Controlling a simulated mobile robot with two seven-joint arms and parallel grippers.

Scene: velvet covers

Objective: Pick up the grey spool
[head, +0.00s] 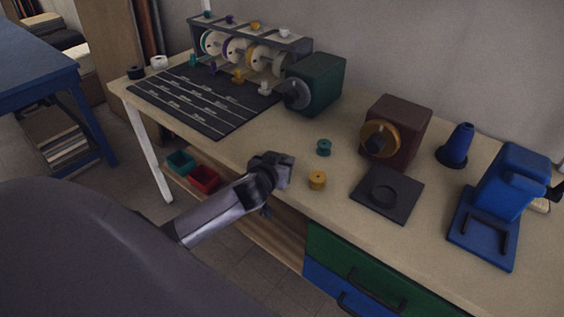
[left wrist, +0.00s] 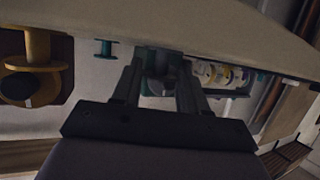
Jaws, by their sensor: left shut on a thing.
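My left gripper (head: 283,172) is at the front edge of the workbench, left of the yellow spool (head: 317,180). In the left wrist view my left gripper's two fingers (left wrist: 157,88) reach up with a narrow gap between them. They are shut on a dim greyish thing, which I take to be the grey spool (left wrist: 157,86); its outline blends with the green machine behind. I see no other grey spool lying free on the bench. My right gripper is not in view.
A teal spool (head: 323,147) stands behind the yellow one. A dark square plate (head: 387,193), brown machine (head: 397,130), blue cone (head: 456,145) and blue machine (head: 496,190) are right. A green machine (head: 316,84) and dark labelled mat (head: 203,98) are at the back left.

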